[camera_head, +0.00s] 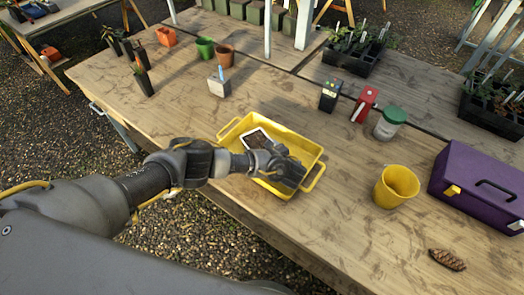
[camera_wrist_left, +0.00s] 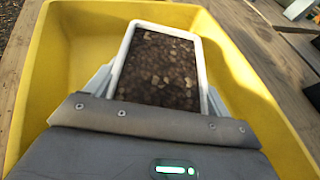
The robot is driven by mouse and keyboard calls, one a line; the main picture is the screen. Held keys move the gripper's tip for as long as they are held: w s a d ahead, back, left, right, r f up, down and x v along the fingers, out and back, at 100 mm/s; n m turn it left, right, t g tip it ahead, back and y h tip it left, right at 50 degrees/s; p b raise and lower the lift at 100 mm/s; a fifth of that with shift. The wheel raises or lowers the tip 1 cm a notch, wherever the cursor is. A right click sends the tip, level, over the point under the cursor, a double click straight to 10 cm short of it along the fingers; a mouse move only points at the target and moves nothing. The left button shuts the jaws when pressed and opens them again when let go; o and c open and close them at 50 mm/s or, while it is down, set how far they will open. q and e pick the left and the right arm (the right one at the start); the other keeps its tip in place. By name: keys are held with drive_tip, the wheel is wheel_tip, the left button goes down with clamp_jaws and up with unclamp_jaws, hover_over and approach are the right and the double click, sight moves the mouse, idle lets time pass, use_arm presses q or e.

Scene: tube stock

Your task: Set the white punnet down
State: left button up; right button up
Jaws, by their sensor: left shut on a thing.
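The white punnet (camera_head: 257,139) is filled with dark brown soil and shows large in the left wrist view (camera_wrist_left: 158,68). My left gripper (camera_head: 277,164) is shut on it, with a finger on either side of its walls. The punnet is over the inside of a yellow tray (camera_head: 308,151) with two handles on the wooden table. The tray's walls surround it in the left wrist view (camera_wrist_left: 58,50). I cannot tell whether the punnet's base touches the tray floor. My right gripper is not in view.
A yellow pot (camera_head: 397,187), a purple toolbox (camera_head: 481,187) and a pine cone (camera_head: 447,259) are to the right. A green-lidded jar (camera_head: 390,122), a red box (camera_head: 364,104) and a black box (camera_head: 330,95) stand behind. The table right of the tray is partly bare.

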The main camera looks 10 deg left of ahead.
use_arm(q)
drive_tip(key=o, duration=1.1)
drive_tip(key=shift+c, duration=0.2)
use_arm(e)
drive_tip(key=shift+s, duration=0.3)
use_arm(q)
drive_tip(key=shift+s+d+r, duration=0.1)
drive_tip(key=b+v, duration=0.1)
drive_tip(key=v, duration=0.5)
drive_tip(key=shift+s+d, duration=0.15)
drive_tip(key=shift+d, duration=0.05)
drive_tip(key=p+v, duration=0.1)
drive_tip(key=v, duration=0.1)
drive_tip(key=p+v, duration=0.1)
drive_tip(key=v, duration=0.1)
drive_tip(key=shift+r, duration=0.4)
drive_tip(key=shift+s+d+p, duration=0.35)
drive_tip(key=shift+s+p, duration=0.15)
drive_tip(key=shift+p, duration=0.05)
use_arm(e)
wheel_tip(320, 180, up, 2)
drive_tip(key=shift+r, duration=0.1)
